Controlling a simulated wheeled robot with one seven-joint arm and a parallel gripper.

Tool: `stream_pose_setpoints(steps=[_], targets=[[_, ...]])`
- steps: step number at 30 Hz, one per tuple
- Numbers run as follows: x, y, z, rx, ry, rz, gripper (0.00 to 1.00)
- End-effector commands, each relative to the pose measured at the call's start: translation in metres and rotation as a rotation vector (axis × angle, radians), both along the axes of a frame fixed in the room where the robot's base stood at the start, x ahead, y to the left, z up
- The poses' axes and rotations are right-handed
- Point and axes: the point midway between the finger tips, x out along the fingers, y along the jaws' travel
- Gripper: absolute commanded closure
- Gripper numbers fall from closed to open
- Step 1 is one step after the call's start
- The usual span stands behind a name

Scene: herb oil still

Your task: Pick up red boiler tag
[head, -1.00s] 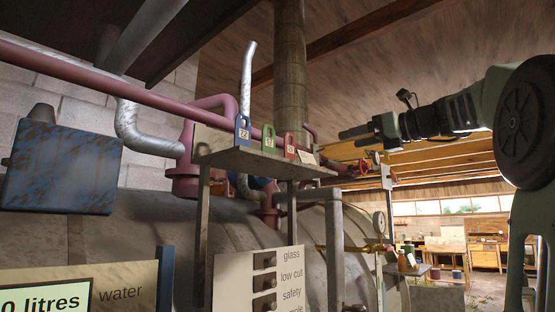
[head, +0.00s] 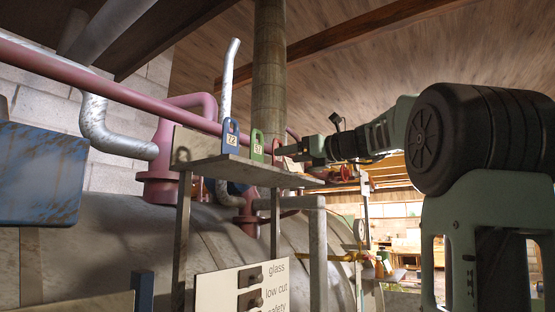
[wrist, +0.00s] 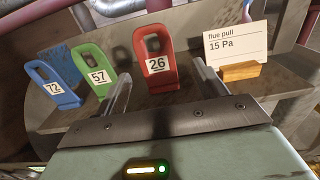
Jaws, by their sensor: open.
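The red boiler tag (wrist: 160,74), marked 26, stands on a metal shelf (wrist: 187,103) in the wrist view. It shows between the two open fingers of my gripper (wrist: 160,88), which reach toward it from either side. I cannot tell whether either finger touches it. In the head view my gripper (head: 291,151) is at the right part of the shelf (head: 228,168) and mostly hides the red tag. A green tag (wrist: 92,70) marked 57 and a blue tag (wrist: 53,86) marked 72 stand to the left of the red one.
A white card (wrist: 236,42) reading "flue pull 15 Pa" stands in a wooden block (wrist: 240,71) close to the right finger. In the head view a pink pipe (head: 120,95) runs behind the shelf, and a large boiler drum (head: 110,250) lies below.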

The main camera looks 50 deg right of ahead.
Motion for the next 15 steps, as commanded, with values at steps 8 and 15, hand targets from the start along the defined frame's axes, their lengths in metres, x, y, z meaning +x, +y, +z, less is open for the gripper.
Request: stream_pose_setpoints(steps=[8,15], targets=[[0.019,0.002,0.001,-0.001,0.000,0.001,0.29],[0.049,0.008,0.004,0.001,0.002,0.003,0.29]])
